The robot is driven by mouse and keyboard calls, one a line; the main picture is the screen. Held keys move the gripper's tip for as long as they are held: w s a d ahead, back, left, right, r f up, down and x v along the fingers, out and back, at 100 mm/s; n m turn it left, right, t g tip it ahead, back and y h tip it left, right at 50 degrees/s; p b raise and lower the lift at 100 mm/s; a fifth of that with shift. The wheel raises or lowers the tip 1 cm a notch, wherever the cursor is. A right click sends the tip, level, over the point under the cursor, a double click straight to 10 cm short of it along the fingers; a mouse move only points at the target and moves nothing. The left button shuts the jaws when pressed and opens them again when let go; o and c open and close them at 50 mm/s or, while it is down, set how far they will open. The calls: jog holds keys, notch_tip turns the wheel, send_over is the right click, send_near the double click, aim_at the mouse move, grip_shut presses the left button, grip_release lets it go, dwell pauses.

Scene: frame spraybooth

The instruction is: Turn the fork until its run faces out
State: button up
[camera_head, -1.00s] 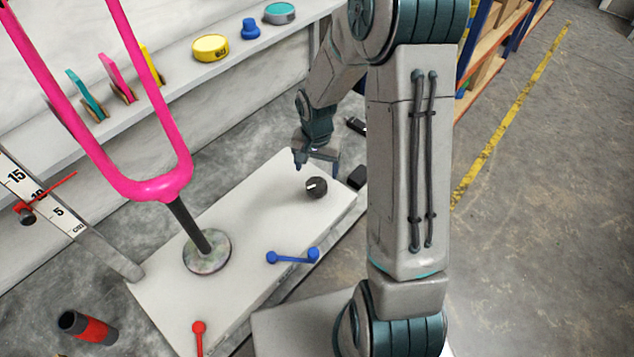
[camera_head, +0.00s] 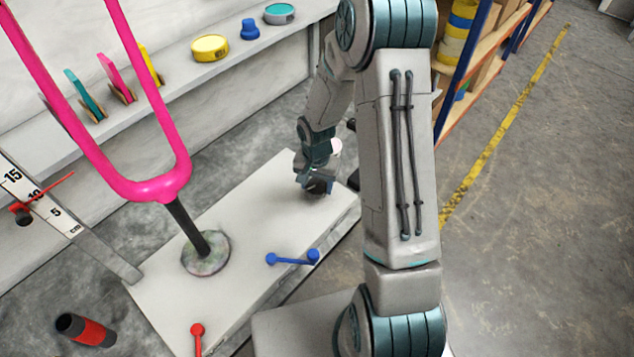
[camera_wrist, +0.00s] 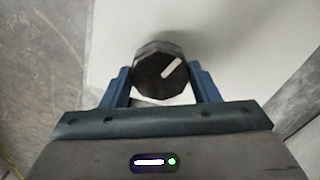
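The pink fork (camera_head: 150,187) stands upright on a dark post above a round mottled base (camera_head: 206,253) on the white bench (camera_head: 255,215), its two prongs rising out of the top of the head view. A black knob (camera_wrist: 160,70) with a white pointer mark sits on the bench's far right end; in the wrist view the mark points to the upper right. My gripper (camera_wrist: 162,82) is over the knob with one blue finger on each side of it. The fingers are apart, and I cannot tell whether they touch it. In the head view my gripper (camera_head: 316,188) mostly hides the knob.
A blue lever (camera_head: 292,259) and a red lever (camera_head: 197,335) are on the bench's near side. A ruler with a red pointer (camera_head: 45,195) stands at left. A shelf (camera_head: 180,85) with coloured items runs behind. A black-and-red cylinder (camera_head: 85,329) lies at lower left.

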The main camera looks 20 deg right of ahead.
dwell(0.3)
jog(key=n, duration=0.6)
jog(key=shift+n, duration=0.3)
jog(key=n, duration=0.3)
jog(key=shift+r+n, duration=0.1)
jog(key=shift+n, duration=0.2)
jog(key=n+p, duration=0.1)
jog(key=n, duration=0.2)
jog(key=shift+n, duration=0.3)
jog(key=n+p, duration=0.1)
jog(key=n, duration=0.3)
jog(key=shift+p, duration=0.4)
jog(key=shift+w+n+p, duration=0.1)
jog(key=shift+n+p, duration=0.45)
jog(key=shift+n, duration=1.45)
jog(key=o, duration=1)
